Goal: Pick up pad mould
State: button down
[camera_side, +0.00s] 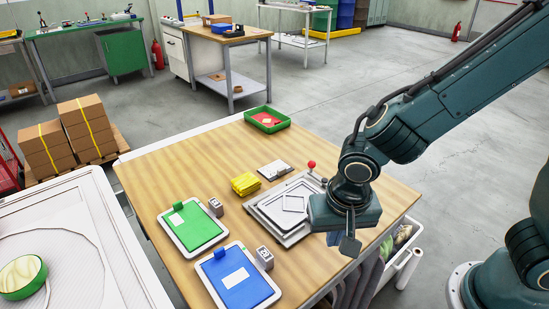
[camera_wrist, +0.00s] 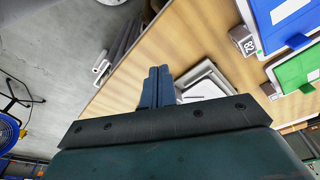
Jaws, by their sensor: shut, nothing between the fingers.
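What looks like the pad mould (camera_side: 293,204), a light square tray-like piece with a raised frame, lies on a grey base on the wooden table. Its lower right part is hidden behind my gripper in the side view. My gripper (camera_side: 349,246) is shut and empty, in front of and to the right of the mould, near the table's right edge. In the wrist view its two fingers (camera_wrist: 157,85) are together, and part of the light mould (camera_wrist: 203,88) shows just right of them. I see no contact between them.
A red ball knob (camera_side: 312,164) stands behind the mould. Yellow blocks (camera_side: 245,184), a small grey plate (camera_side: 274,170) and a green tray (camera_side: 267,119) lie on the table. Green (camera_side: 194,227) and blue (camera_side: 241,279) clipboards lie left, beside small grey counters. The table's middle left is bare.

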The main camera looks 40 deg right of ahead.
jog(key=shift+s+a, duration=0.5)
jog(key=shift+s, duration=0.25)
jog(key=shift+s+a, duration=0.55)
jog(key=shift+s, duration=0.25)
jog(key=shift+s+a, duration=0.5)
jog(key=shift+s, duration=0.25)
jog(key=c, duration=1.2)
grip_release()
jog(key=shift+c, duration=0.2)
jog(key=shift+r, duration=0.1)
jog(key=d+r+n+t+y, duration=0.2)
jog(key=d+r+n, duration=0.3)
jog(key=d+r, duration=1.1)
jog(key=w+f+m+g+y, duration=0.2)
jog(key=w+f+m+y, duration=0.25)
jog(key=w+m, duration=0.35)
jog(key=w+d+f+m+g+y, duration=0.1)
jog(key=w+d+f+m+y, duration=0.5)
jog(key=f, duration=0.4)
jog(key=shift+d+m+g+y, duration=0.3)
jog(key=shift+m+y, duration=0.25)
jog(key=shift+m, duration=0.55)
